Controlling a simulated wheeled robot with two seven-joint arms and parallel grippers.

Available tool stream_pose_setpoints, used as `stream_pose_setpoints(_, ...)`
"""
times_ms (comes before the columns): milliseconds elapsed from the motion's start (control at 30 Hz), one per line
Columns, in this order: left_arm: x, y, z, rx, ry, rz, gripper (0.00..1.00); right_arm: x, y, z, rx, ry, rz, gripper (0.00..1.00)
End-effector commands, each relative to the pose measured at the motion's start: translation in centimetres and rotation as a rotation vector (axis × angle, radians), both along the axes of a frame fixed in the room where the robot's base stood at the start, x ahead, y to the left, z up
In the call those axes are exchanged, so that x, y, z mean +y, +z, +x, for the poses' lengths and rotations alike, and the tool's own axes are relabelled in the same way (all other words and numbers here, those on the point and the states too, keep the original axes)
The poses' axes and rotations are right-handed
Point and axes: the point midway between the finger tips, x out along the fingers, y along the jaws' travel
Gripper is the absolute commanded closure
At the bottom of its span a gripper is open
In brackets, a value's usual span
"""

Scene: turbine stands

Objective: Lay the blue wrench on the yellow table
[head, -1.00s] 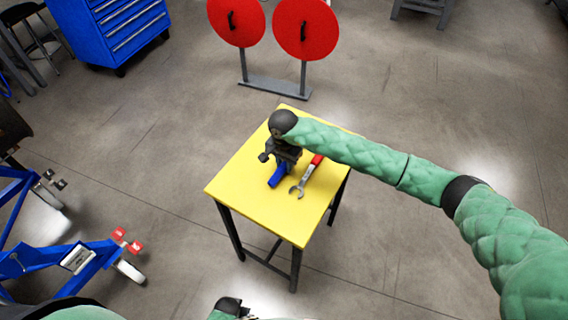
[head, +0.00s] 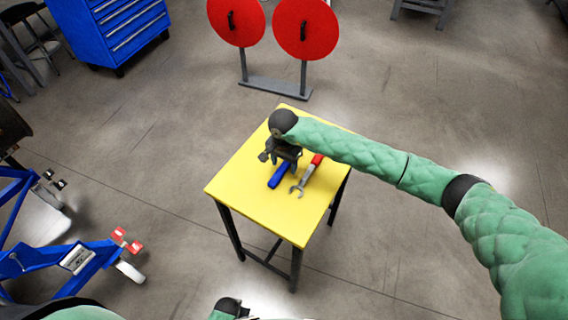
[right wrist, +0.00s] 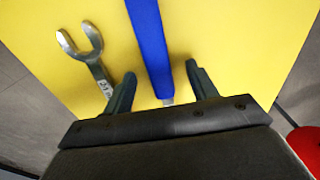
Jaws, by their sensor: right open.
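The blue wrench (head: 279,174) lies on the yellow table (head: 237,188). In the right wrist view its blue handle (right wrist: 149,35) runs between my fingers, with a bit of grey metal at the near end. My right gripper (head: 280,158) is open just above the table, over the wrench; in the right wrist view its two fingers (right wrist: 160,72) stand apart on either side of the handle, with yellow showing between. The wrench's far end is partly hidden by the gripper in the head view. Part of my left arm shows at the bottom edge; its jaws cannot be made out.
A red-handled wrench (head: 301,185) lies on the table just right of the blue one; its open metal end (right wrist: 82,45) shows left in the wrist view. The table's front and left are clear. A stand with two red discs (head: 306,28) is behind.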

Motion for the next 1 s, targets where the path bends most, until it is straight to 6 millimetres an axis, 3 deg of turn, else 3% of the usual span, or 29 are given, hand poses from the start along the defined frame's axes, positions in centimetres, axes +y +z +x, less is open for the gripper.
stream_pose_setpoints(1000, 0.0, 0.5, 0.0, 0.000, 0.000, 0.000, 0.64, 0.0, 6.4, -0.1, -0.001, -0.001, 0.000, 0.42)
